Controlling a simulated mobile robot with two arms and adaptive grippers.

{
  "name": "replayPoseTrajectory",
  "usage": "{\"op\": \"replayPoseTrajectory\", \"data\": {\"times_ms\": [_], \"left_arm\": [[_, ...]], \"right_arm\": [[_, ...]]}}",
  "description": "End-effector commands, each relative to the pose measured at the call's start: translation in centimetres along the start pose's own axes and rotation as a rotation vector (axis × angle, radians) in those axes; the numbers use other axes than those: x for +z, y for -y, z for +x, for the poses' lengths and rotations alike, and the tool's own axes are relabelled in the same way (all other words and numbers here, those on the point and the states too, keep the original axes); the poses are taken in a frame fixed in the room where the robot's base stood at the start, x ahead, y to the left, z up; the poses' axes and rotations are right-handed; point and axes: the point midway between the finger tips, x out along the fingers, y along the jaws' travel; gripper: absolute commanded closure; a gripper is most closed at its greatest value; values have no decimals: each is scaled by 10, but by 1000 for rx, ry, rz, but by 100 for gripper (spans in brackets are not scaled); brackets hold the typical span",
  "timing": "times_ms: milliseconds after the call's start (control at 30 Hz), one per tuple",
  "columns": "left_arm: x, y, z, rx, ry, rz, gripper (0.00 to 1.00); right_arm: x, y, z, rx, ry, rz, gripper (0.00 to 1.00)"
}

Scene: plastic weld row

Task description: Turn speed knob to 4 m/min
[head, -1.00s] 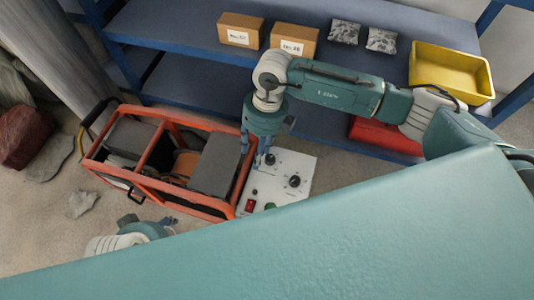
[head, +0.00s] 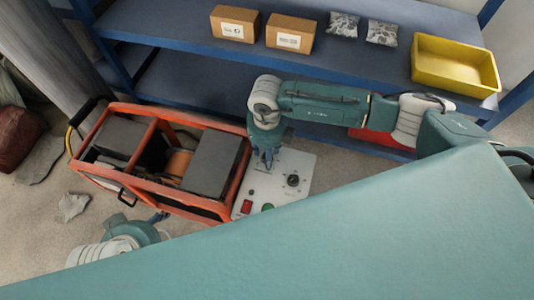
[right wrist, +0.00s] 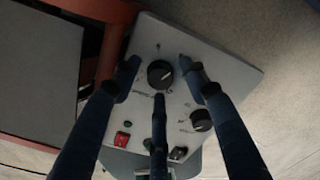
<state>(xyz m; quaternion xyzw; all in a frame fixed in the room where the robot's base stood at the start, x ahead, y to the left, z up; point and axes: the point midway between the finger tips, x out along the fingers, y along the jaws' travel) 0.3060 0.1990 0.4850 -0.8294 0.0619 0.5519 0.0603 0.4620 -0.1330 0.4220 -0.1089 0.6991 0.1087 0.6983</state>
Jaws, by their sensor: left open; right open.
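A pale control panel (head: 308,160) at the right end of an orange-framed machine carries two black knobs. The knob nearer the machine (right wrist: 160,74) lies between the spread fingers of my right gripper (right wrist: 158,80) in the right wrist view. I cannot tell whether the fingers touch it. In the head view my right gripper (head: 266,160) hides this knob. The other knob (head: 293,180) is clear of the fingers and shows in the right wrist view (right wrist: 201,120). Labels are too small to read. My left gripper (head: 158,217) is open and empty, low at the left.
A red switch (right wrist: 121,139) is on the panel's lower part. The orange-framed machine (head: 238,185) stands left of it. Behind is a blue shelf (head: 180,25) with two cardboard boxes (head: 289,34), two silvery packets (head: 343,24) and a yellow bin (head: 455,83).

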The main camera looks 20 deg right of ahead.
Motion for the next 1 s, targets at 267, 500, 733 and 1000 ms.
{"op": "replayPoseTrajectory", "data": {"times_ms": [267,500,733,1000], "left_arm": [[-2,0,0,1,-8,0,46],[-2,0,0,0,-8,0,46],[-2,0,0,0,-8,0,46],[-3,0,0,0,-10,0,46]], "right_arm": [[0,0,2,0,1,-1,56],[0,0,1,0,1,0,100],[1,0,1,1,2,-1,100],[1,0,1,1,4,-8,100]]}}
